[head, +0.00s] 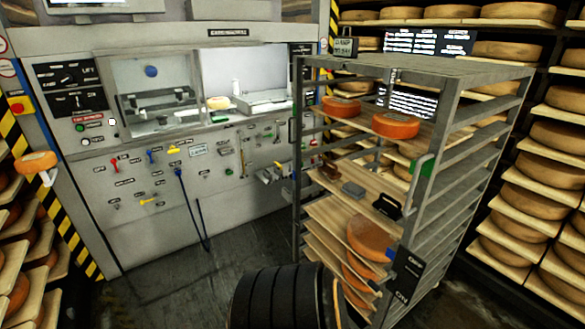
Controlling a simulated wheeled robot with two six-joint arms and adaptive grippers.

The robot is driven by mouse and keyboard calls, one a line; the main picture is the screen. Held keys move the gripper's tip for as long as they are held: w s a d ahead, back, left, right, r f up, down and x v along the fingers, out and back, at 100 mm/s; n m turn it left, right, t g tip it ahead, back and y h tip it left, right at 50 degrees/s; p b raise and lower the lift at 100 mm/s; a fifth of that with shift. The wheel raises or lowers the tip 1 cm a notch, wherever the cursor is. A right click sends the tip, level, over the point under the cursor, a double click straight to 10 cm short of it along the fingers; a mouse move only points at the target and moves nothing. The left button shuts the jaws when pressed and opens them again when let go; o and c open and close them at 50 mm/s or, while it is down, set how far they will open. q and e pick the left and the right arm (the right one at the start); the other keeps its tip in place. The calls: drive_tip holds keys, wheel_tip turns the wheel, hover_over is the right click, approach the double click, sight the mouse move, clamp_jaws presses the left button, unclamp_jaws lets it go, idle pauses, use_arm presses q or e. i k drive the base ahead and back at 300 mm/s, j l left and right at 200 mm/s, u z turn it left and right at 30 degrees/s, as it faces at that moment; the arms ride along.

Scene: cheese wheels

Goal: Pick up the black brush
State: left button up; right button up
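A black brush-like object (387,207) with a raised handle lies near the front edge of a wooden shelf board in the metal rack trolley (446,120). A grey block-shaped object (353,190) lies to its left on the same board, and a small brown one (330,172) lies further left. Bristles are too small to make out. Neither of my grippers shows in the head view, so their distance from the brush cannot be seen.
Orange cheese wheels (396,125) sit on the trolley's upper board; others fill lower boards. A large black ribbed shape (285,298) stands low in front of the trolley. A machine panel (222,170) fills the left. Cheese shelves (552,150) line the right. Dark floor (185,270) is open centre-left.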

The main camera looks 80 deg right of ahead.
sight(393, 213)
drive_tip(key=z, duration=3.55)
drive_tip(key=i+j+z, duration=0.1)
drive_tip(key=z, duration=0.3)
drive_tip(key=j+z, duration=0.35)
drive_tip(key=i+j+z, duration=0.2)
drive_tip(key=j, duration=0.8)
drive_tip(key=i+j+z, duration=0.2)
drive_tip(key=j, duration=0.8)
drive_tip(key=j+z, duration=0.15)
drive_tip(key=j, duration=0.9)
